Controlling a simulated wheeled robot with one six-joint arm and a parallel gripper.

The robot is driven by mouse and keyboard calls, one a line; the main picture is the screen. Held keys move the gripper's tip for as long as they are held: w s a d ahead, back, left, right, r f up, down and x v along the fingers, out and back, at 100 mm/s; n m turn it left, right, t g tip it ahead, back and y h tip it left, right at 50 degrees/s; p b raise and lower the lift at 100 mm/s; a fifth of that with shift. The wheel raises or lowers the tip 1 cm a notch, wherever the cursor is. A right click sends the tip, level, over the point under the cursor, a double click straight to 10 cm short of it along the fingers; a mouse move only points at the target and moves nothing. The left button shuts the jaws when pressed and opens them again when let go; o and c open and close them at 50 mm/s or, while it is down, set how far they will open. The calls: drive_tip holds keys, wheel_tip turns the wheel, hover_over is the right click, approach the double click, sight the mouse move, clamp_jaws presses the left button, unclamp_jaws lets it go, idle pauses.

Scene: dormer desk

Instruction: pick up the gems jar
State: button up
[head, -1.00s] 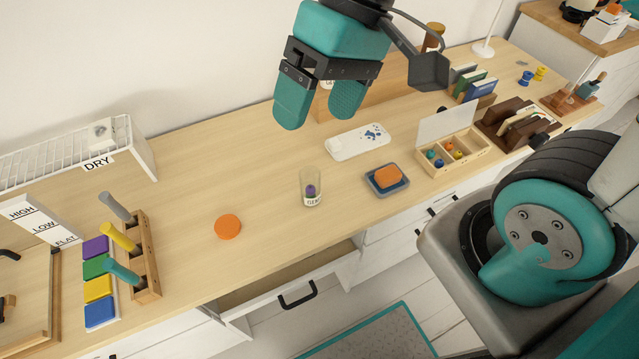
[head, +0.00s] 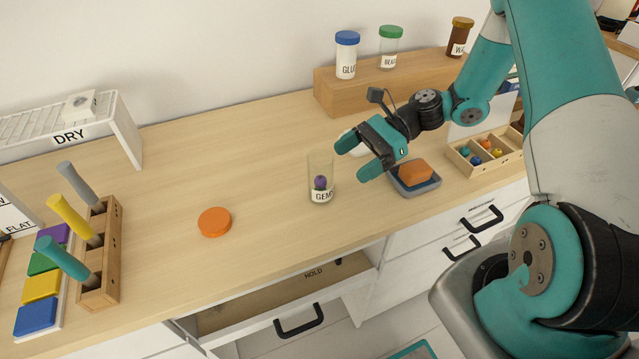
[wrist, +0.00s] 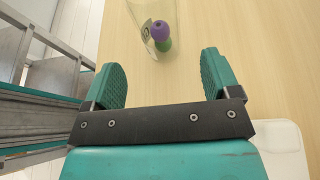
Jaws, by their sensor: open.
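The gems jar (head: 320,172) is a clear, lidless glass standing upright on the desk, with a "GEMS" label and a purple gem inside. In the wrist view the jar (wrist: 148,12) shows at the top, with a purple and a green gem in it. My gripper (head: 348,158) is open and empty, just right of the jar in the head view, fingers pointing toward it. In the wrist view my gripper (wrist: 162,75) has its fingers wide apart, and the jar is beyond the fingertips, between their lines. I see no contact.
An orange lid (head: 214,222) lies left of the jar. A dish with an orange sponge (head: 415,170) sits right of it, close under my arm. A drawer marked HOLD (head: 285,297) is open below the desk front. Lidded jars stand on a wooden riser (head: 385,92) behind.

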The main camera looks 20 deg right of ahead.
sight(324, 184)
drive_tip(key=x, duration=0.3)
drive_tip(key=a+f, duration=0.1)
drive_tip(key=a, duration=0.1)
drive_tip(key=a+f, duration=0.2)
drive_tip(key=shift+s+a, duration=0.1)
drive_tip(key=shift+c, duration=0.2)
drive_tip(key=c, duration=1)
